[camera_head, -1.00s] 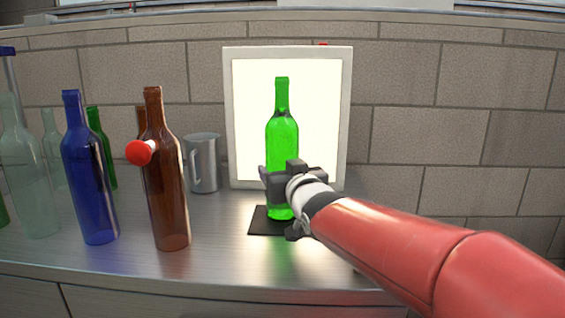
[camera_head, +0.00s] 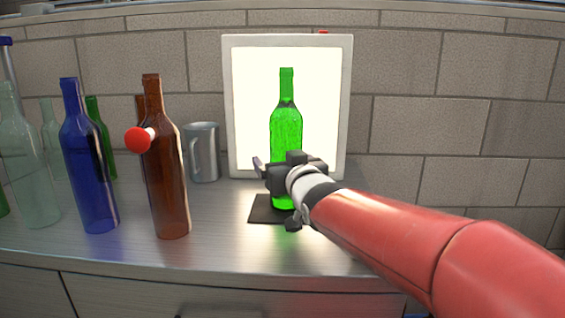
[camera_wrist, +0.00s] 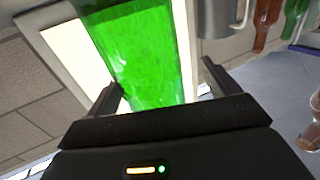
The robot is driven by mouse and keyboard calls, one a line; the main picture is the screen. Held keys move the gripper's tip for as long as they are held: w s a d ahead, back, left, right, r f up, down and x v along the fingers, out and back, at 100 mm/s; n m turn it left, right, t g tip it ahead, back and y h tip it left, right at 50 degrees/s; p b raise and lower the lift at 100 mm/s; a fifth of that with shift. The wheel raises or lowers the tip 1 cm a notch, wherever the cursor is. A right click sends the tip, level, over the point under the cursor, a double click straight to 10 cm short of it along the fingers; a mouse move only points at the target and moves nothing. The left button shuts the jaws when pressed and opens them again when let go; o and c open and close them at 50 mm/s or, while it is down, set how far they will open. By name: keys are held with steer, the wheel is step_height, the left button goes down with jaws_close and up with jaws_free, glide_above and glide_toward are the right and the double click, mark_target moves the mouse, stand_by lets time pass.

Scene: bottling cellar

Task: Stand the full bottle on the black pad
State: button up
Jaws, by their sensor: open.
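A bright green bottle (camera_head: 286,125) stands upright on the black pad (camera_head: 265,209), in front of the lit white panel. Its lower part is partly hidden behind my gripper (camera_head: 270,178). A dark fill line shows near its shoulder. In the wrist view the green bottle (camera_wrist: 145,50) rises between the two spread fingers of my gripper (camera_wrist: 160,92). The jaws are open, with a gap visible beside the right finger. I cannot tell whether the left finger touches the glass.
A lit panel (camera_head: 242,110) stands behind the pad. To the left are a metal jug (camera_head: 204,155), a brown bottle (camera_head: 168,180), a blue bottle (camera_head: 88,165) and clear and green bottles. A red ball-ended piece (camera_head: 138,140) shows at the brown bottle. The counter's front left is clear.

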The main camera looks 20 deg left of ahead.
steer(key=shift+r, duration=0.3)
steer(key=v, duration=1.2)
steer(key=shift+f+b, duration=0.2)
steer(key=shift+b, duration=0.15)
steer(key=shift+s, duration=0.1)
